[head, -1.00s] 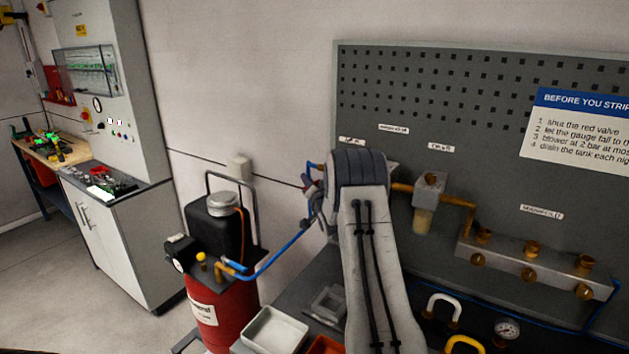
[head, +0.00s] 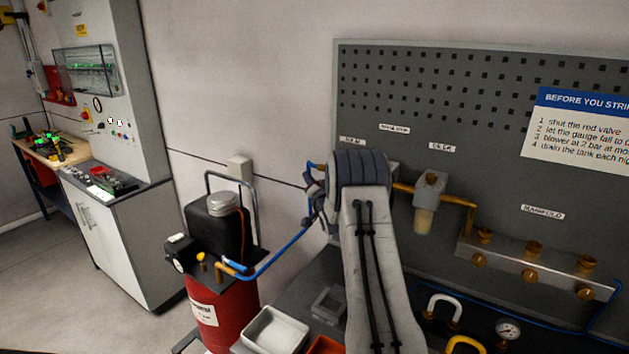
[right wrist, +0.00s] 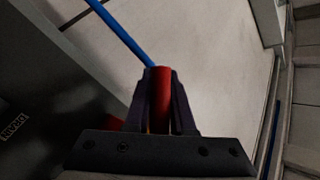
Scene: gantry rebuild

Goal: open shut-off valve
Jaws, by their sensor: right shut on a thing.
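My right gripper (right wrist: 161,72) is shut on a red handle (right wrist: 161,92), which stands between its two dark fingers in the right wrist view. The handle appears to be the red lever of the shut-off valve. In the head view my right gripper (head: 314,184) reaches left from my forearm, beside the blue hose at the left edge of the pegboard. My own wrist hides most of the valve there, so its exact angle cannot be told. My left gripper is not in view.
A red compressor (head: 222,318) stands left of the bench, with a blue hose (head: 275,262) running up toward the valve. A brass-fitted filter (head: 428,198) and manifold (head: 520,262) are on the pegboard (head: 460,100). A white tray (head: 273,330) lies at the front.

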